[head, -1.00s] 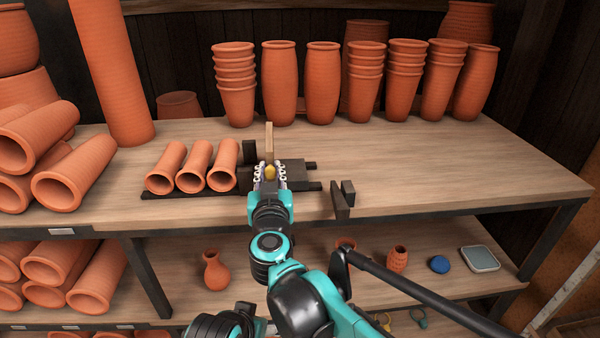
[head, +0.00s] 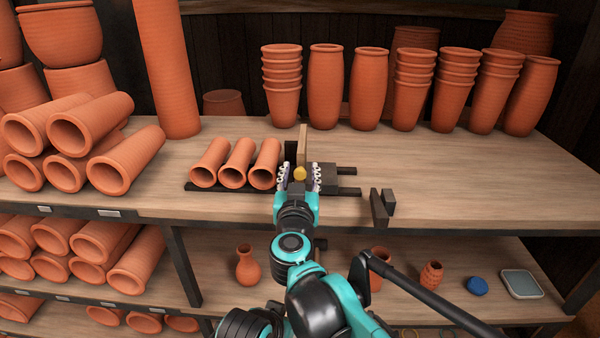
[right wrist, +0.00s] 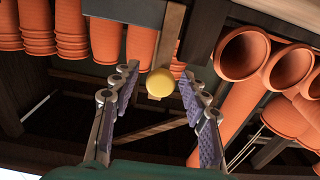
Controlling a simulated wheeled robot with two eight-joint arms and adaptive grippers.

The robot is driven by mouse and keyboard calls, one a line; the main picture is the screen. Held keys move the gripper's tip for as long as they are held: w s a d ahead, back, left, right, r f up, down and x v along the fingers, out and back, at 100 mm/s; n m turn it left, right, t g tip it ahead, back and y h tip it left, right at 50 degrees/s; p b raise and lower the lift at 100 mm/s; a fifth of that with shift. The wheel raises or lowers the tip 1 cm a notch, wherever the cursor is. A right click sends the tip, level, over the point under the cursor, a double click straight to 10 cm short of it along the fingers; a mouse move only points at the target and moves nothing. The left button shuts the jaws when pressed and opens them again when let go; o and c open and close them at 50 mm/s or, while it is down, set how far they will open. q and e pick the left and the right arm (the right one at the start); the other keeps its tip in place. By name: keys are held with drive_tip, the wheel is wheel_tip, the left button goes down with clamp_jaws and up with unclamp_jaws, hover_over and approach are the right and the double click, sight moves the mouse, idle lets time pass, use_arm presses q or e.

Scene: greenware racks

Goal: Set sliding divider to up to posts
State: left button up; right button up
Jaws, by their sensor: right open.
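The sliding divider shows as an upright light wooden strip (head: 303,142) with a yellow round knob (head: 300,173) in front, against a dark block (head: 340,182) on dark rails. A dark upright plate (head: 290,152) stands just left of the strip. Two short dark posts (head: 378,208) (head: 389,200) stand to the right, apart from the block. My right gripper (head: 300,175) is open, its fingers on either side of the knob. The right wrist view shows the knob (right wrist: 160,83) between the spread fingertips, with gaps on both sides. My left gripper is not in view.
Three terracotta tubes (head: 237,162) lie left of the divider. Stacked cups and tall vases (head: 325,90) line the back; more tubes (head: 90,130) are piled at left. The tabletop (head: 460,165) to the right is clear. A lower shelf holds a small vase (head: 247,266).

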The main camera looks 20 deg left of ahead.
drive_tip(key=v, duration=1.2)
drive_tip(key=d+f+g+b, duration=0.2)
drive_tip(key=d+f+b, duration=0.6)
drive_tip(key=f, duration=0.6)
drive_tip(key=s+d+f+n+g+b, duration=0.1)
drive_tip(key=d+f+g+b, duration=0.1)
drive_tip(key=d+f+b, duration=0.85)
drive_tip(key=d+f+g+b, duration=0.2)
drive_tip(key=d+f+b, duration=0.35)
drive_tip(key=f, duration=1.15)
drive_tip(key=s+d+f+m+g+h+b, duration=0.2)
drive_tip(key=s+d+f+b, duration=0.1)
drive_tip(key=d+f, duration=0.3)
drive_tip(key=s+d+f+m+g+h+b, duration=0.2)
drive_tip(key=s+d+f+h+b, duration=0.1)
drive_tip(key=d+f, duration=0.4)
wheel_tip(320, 180, down, 2)
drive_tip(key=shift+s+f+m+h+b, duration=0.25)
drive_tip(key=shift+s+b, duration=0.45)
drive_tip(key=shift+s, duration=0.35)
drive_tip(key=shift+a, duration=0.1)
